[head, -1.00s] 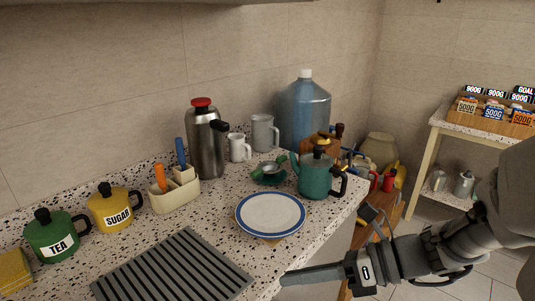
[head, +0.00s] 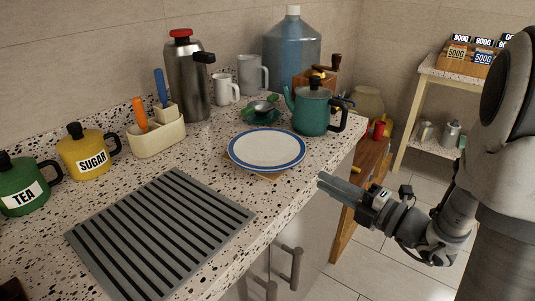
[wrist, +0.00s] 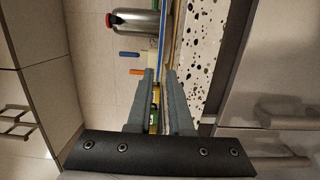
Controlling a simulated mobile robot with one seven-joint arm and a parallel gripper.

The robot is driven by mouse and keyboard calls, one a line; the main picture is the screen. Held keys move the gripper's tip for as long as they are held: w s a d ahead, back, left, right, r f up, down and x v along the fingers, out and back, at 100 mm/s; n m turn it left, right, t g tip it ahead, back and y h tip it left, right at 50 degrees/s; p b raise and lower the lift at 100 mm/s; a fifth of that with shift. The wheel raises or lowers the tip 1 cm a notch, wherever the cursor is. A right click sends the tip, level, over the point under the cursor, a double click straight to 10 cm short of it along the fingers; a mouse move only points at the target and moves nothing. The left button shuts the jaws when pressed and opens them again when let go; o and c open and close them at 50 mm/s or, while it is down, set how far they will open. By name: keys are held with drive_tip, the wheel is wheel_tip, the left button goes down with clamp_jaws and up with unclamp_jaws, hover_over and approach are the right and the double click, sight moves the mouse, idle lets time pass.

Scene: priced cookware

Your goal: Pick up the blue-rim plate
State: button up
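The blue-rim plate (head: 267,149) is white with a blue band near its edge. It lies flat on a small wooden piece (head: 273,176) on the speckled counter, near the front edge. My gripper (head: 322,181) is to the right of the plate and nearer the viewer, just off the counter edge, pointing toward it and apart from it. In the wrist view the two grey fingers (wrist: 160,75) have a clear gap between them with nothing held. There the plate's blue edge (wrist: 163,30) shows as a thin line, seen edge-on beyond the fingertips.
A striped grey drying mat (head: 160,232) lies front left. A steel flask (head: 188,80) stands at the back. Cabinet handles (head: 289,263) stick out below the counter.

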sight(294, 165)
drive_tip(key=b+x, duration=0.1)
drive_tip(key=x, duration=0.5)
drive_tip(key=b+x, duration=0.2)
drive_tip(key=x, duration=0.3)
drive_tip(key=shift+s+f, duration=0.1)
drive_tip(key=shift+a, duration=0.1)
clamp_jaws()
idle(1.0)
